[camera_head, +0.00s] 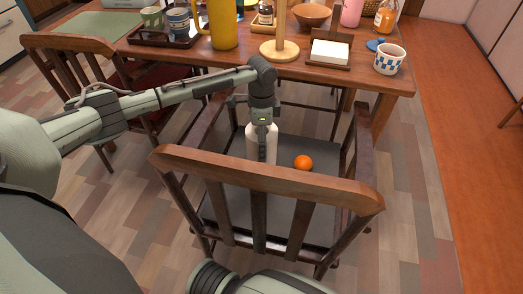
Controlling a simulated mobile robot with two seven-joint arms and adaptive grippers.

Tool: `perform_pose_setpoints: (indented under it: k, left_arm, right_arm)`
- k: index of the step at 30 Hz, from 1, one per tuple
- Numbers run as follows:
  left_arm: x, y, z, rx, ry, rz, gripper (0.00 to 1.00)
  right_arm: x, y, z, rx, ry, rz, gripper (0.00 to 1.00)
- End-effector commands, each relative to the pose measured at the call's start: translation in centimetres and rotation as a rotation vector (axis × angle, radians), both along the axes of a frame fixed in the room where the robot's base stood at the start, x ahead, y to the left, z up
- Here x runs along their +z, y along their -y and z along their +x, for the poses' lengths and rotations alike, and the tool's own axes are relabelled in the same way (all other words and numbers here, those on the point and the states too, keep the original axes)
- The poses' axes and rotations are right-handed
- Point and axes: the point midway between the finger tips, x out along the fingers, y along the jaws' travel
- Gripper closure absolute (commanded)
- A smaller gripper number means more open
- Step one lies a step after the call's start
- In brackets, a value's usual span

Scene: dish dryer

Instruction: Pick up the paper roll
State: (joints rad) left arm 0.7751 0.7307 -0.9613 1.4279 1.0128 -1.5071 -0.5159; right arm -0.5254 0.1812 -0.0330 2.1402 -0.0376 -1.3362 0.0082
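A white paper roll (252,146) stands upright on the dark seat of the near chair, and the chair's backrest hides its lower part. My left gripper (262,148) points straight down over the roll. One finger shows in front of the roll's near side; the other finger is hidden behind it. I cannot tell whether the fingers press on the roll. My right gripper is out of view.
An orange (303,162) lies on the seat to the right of the roll. The chair backrest (268,178) rises in front. The table (345,74) behind holds a wooden stand (280,48), a yellow pitcher (222,28), a napkin holder (328,52) and a checkered mug (389,60).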

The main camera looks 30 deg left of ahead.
Motion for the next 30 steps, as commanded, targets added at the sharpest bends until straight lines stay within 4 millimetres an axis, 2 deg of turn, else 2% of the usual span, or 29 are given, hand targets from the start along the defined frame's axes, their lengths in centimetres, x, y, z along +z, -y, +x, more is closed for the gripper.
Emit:
perform_pose_setpoints:
  k: [3,10,23,30]
  left_arm:
    - [-0.81,0.00,0.06,0.001,0.001,0.000,0.00]
    - [-0.85,0.02,0.06,0.000,0.003,-0.001,0.01]
    - [-0.82,0.04,0.06,0.000,0.002,-0.001,0.54]
    - [-0.71,0.06,0.10,0.000,0.003,-0.002,0.54]
  right_arm:
    - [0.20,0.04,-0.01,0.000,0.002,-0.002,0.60]
    - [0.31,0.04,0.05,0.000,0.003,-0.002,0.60]
    - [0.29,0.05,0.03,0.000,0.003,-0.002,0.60]
    - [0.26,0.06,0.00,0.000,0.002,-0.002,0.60]
